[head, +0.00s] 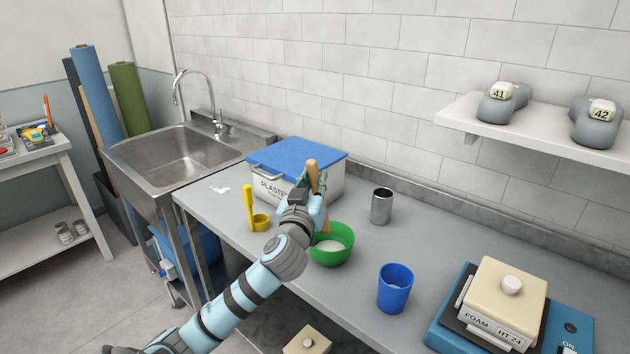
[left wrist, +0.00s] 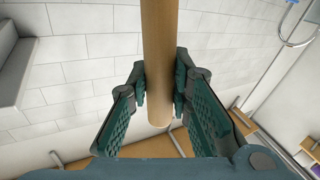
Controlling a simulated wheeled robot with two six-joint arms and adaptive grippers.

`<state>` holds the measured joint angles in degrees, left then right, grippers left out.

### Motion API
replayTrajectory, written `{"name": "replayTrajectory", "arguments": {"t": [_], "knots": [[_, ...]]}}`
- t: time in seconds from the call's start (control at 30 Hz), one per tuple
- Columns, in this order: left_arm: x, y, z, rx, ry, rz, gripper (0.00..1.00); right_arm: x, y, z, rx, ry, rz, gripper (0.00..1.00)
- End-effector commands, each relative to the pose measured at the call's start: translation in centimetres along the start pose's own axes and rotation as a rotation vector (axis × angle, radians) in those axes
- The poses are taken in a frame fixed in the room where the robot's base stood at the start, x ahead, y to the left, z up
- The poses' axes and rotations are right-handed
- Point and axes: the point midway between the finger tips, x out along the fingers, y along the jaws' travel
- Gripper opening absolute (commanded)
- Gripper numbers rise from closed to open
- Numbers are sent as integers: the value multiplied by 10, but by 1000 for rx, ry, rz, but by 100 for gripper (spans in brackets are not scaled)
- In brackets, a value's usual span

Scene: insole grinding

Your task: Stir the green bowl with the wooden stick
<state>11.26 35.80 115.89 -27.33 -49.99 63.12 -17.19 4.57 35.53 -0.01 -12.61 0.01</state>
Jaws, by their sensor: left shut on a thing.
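The wooden stick (head: 313,175) stands nearly upright, tilted slightly, at the green bowl. My left gripper (head: 318,196) is shut on the stick, just above and behind the bowl's left side. The left wrist view shows the stick (left wrist: 160,50) between both finger pads. The green bowl (head: 333,256) stands on the grey counter with pale white contents. The stick's lower end reaches down to the bowl's left side, partly hidden by my gripper; I cannot tell how deep it goes. My right gripper is not in view.
A blue-lidded plaster box (head: 296,160) stands behind my gripper. A blue machine with a foam block (head: 500,300) is far right. The counter (head: 440,235) between is clear.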

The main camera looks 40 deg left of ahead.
Motion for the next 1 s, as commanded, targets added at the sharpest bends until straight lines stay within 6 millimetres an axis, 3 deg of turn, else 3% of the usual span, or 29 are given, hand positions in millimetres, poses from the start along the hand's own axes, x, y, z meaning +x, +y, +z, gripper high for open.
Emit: {"name": "replayTrajectory", "arguments": {"t": [0.37, 0.7, 1.0], "knots": [[0, 0, -2, 0, 0, 0, 0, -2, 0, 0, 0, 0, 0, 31], [5, 8, -48, 0, 1, 0, 0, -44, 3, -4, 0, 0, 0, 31], [6, 8, -49, 0, 0, 0, 0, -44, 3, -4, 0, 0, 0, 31]]}}
